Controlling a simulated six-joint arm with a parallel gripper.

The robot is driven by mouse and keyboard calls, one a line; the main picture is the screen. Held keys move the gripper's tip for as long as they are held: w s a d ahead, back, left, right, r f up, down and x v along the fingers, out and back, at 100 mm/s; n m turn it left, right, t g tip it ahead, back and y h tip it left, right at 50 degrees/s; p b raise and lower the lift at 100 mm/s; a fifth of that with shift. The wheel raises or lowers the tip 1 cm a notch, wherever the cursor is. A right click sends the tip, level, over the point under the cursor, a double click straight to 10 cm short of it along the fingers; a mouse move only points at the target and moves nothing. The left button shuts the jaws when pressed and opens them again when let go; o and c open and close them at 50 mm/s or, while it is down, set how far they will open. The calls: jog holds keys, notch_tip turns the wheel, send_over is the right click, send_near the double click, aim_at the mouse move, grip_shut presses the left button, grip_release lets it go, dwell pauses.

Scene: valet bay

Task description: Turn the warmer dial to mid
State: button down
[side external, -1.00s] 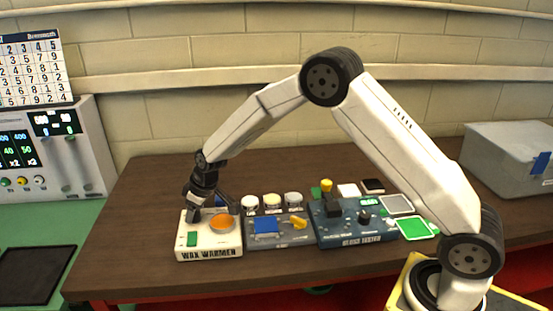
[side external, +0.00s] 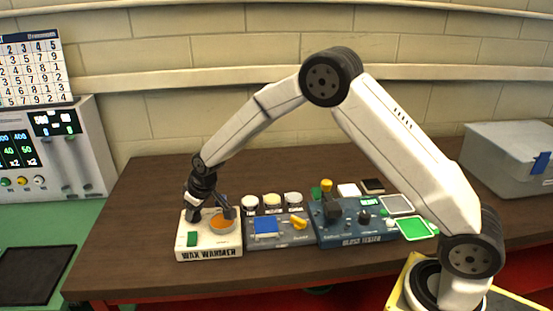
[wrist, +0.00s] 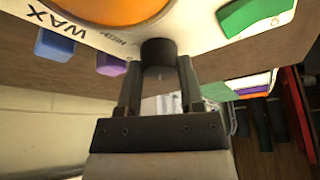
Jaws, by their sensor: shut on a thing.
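The white wax warmer (side external: 208,243) stands at the left of the bench, with an orange wax pot (side external: 222,224) and a green block (side external: 192,239) on top. In the wrist view, the warmer's black dial (wrist: 158,53) sits on its face (wrist: 200,28) between the orange pot and the green part. My gripper (wrist: 160,75) is shut on the dial, one finger on each side. In the side view my gripper (side external: 209,209) is over the warmer's back and hides the dial.
A grey-blue unit (side external: 280,237) with a blue pad and yellow lever stands right of the warmer, then a dark blue tester (side external: 345,236). Several white-lidded jars (side external: 272,201) are behind. A grey bin (side external: 505,155) is far right. The bench's back left is clear.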

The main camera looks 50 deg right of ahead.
jog(key=shift+m+h, duration=1)
jog(key=shift+m, duration=1.5)
jog(key=shift+a+m+g+h, duration=0.15)
jog(key=shift+m+h, duration=0.25)
jog(key=shift+m, duration=0.8)
jog(key=shift+m+g+h, duration=0.25)
jog(key=shift+m+h, duration=0.15)
jog(key=shift+m, duration=0.8)
jog(key=shift+c, duration=1.2)
grip_release()
jog(key=v, duration=0.7)
jog(key=shift+r, duration=0.35)
jog(key=shift+s+a, duration=0.1)
jog(key=shift+s, duration=0.15)
